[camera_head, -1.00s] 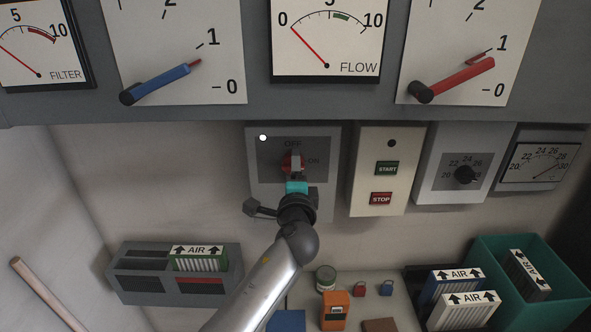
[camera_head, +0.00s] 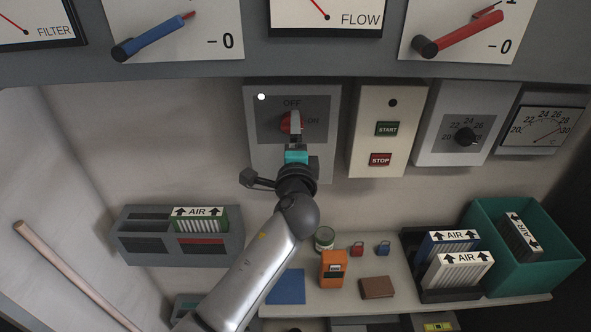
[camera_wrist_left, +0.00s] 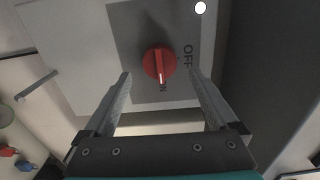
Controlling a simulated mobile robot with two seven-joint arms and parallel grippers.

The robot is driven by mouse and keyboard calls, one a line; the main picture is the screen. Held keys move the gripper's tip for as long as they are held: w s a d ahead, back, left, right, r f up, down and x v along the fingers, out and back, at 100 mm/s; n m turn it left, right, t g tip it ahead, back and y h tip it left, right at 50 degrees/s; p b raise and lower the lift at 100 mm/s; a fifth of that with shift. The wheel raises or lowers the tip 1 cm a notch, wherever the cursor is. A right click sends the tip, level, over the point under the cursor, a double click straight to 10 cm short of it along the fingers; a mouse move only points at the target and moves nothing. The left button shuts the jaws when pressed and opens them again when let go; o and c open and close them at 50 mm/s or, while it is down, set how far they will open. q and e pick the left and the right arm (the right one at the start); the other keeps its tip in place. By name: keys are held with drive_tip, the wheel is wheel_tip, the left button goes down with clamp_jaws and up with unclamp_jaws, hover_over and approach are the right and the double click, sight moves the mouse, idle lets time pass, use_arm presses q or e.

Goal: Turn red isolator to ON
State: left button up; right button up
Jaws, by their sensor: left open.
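The red isolator knob (camera_head: 287,123) is on a grey panel of a pale wall box (camera_head: 329,152), with OFF above it and ON to its right. In the left wrist view the round red knob (camera_wrist_left: 157,62) shows a white mark pointing at the ON label. My left gripper (camera_head: 295,122) is in front of the knob and partly hides it. In the wrist view its two fingers (camera_wrist_left: 159,74) are apart, one on each side of the knob, with visible gaps and no contact seen. My right gripper is not in view.
A white lamp (camera_head: 261,97) is at the box's upper left. A START/STOP box (camera_head: 365,150) hangs close on the right. An overhanging grey panel with a blue lever (camera_head: 155,37) and a red lever (camera_head: 468,34) is above. A shelf (camera_head: 335,298) with small objects is below.

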use_arm(q)
drive_tip(key=s+b, duration=0.1)
drive_tip(key=s, duration=1.1)
drive_tip(key=shift+b, duration=0.35)
